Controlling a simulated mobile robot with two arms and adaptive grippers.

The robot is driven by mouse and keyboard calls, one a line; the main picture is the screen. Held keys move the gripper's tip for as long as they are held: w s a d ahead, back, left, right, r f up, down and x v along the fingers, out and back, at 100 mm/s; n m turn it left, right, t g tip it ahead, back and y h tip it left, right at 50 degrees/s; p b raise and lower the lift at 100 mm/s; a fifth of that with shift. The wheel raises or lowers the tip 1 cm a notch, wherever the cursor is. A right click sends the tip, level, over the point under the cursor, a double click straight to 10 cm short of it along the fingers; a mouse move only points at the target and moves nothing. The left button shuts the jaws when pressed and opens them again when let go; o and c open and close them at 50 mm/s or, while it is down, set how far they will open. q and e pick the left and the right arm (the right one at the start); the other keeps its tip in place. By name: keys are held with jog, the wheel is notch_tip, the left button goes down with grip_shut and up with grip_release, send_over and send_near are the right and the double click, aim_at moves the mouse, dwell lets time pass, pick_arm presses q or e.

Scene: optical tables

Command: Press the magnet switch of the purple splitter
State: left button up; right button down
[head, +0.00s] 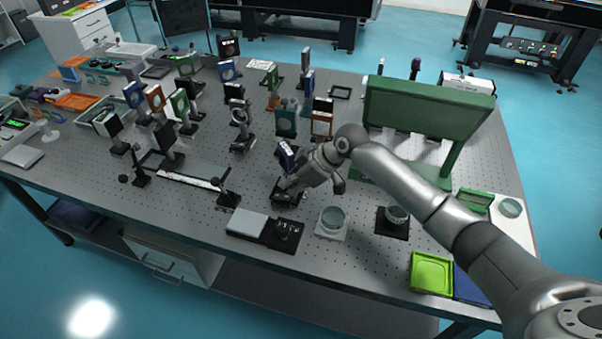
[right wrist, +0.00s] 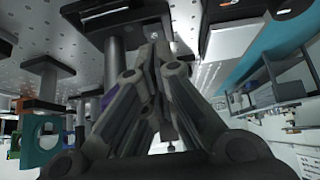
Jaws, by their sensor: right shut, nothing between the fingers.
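The purple splitter (head: 287,153) stands upright on a dark base (head: 287,195) near the front middle of the optical table in the head view. My right gripper (head: 284,187) is shut and empty, low over or at this base, just in front of the splitter's post. I cannot tell whether the fingertips touch the base or its switch. The switch itself is hidden or too small to make out. In the right wrist view, the shut fingers (right wrist: 152,60) reach toward a dark base and post, and a sliver of purple (right wrist: 108,98) shows beside them. My left gripper is not in view.
A grey-and-black device (head: 265,229) and a round dish (head: 333,220) lie in front of my right gripper. Many mounted optics stand left and behind. A large green frame (head: 425,108) rises at the right, behind my right arm. A lime tray (head: 431,273) sits at the front right.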

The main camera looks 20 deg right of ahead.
aim_at(286, 196)
jog(key=shift+x, duration=0.9)
jog(key=shift+w+a+f, duration=0.1)
jog(key=shift+f, duration=0.1)
jog(key=shift+d+f+y+b, duration=0.2)
jog(key=shift+f+y+b, duration=0.2)
jog(key=shift+f+b, duration=0.65)
jog(key=shift+r, duration=0.7)
pick_arm(q)
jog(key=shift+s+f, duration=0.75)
jog(key=shift+p, duration=0.3)
pick_arm(e)
jog(key=shift+f, duration=0.1)
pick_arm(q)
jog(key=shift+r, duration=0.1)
pick_arm(e)
jog(key=shift+s+d+f, duration=0.2)
jog(key=shift+s+d, duration=0.35)
jog(key=shift+d, duration=0.05)
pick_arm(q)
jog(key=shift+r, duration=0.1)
pick_arm(e)
jog(key=shift+r, duration=0.1)
